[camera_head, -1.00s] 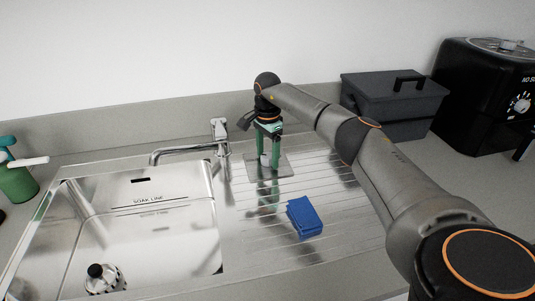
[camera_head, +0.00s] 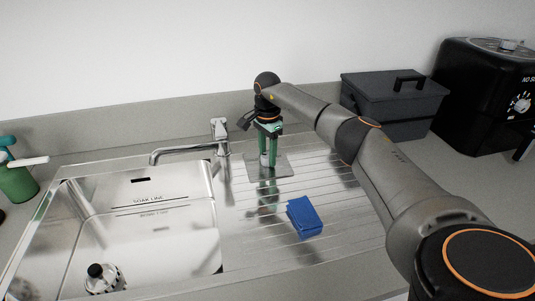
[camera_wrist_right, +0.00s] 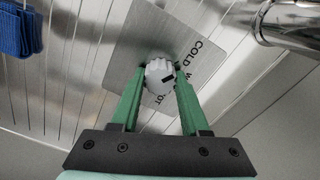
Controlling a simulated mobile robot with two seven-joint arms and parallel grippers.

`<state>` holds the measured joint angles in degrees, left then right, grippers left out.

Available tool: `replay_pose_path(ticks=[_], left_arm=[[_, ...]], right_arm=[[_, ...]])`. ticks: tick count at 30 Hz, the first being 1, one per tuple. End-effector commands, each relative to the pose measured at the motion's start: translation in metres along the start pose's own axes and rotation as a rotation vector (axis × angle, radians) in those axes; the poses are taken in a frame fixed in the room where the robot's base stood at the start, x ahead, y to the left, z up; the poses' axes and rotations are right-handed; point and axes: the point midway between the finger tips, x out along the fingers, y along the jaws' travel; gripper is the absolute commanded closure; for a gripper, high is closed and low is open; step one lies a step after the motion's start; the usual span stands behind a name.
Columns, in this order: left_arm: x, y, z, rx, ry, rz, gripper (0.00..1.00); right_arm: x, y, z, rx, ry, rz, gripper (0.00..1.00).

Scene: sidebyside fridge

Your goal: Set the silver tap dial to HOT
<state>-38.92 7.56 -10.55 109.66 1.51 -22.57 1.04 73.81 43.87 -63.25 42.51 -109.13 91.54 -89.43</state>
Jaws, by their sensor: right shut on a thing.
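The silver tap dial (camera_wrist_right: 157,75) is a small ribbed knob with a black mark on its face. It stands on a square metal plate (camera_wrist_right: 125,37) printed with COLD and another word, partly hidden, ending in OT. My right gripper (camera_wrist_right: 159,82) has its two green fingers shut on the dial, one on each side. The black mark lies toward the right side of the dial in the wrist view, between the two words. In the head view, my right gripper (camera_head: 268,163) points down at the plate (camera_head: 284,166), largely hiding the dial. My left gripper is out of view.
The chrome tap (camera_head: 219,135) stands left of the plate, beside the sink basin (camera_head: 150,240). A dark grey box (camera_head: 393,105) and a black appliance (camera_head: 490,95) stand at the right.

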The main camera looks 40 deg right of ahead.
Motion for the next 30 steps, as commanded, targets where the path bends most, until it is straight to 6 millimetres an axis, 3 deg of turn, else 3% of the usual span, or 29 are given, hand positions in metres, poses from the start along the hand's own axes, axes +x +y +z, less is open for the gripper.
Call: replay_pose_path(ticks=[11, 30], left_arm=[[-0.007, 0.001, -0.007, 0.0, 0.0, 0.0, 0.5], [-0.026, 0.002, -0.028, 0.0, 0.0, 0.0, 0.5]], right_arm=[[-0.002, 0.001, -0.001, 0.125, 0.001, 0.004, 1.0], [-0.002, 0.0, 0.0, 0.707, 0.001, 0.001, 1.0]])
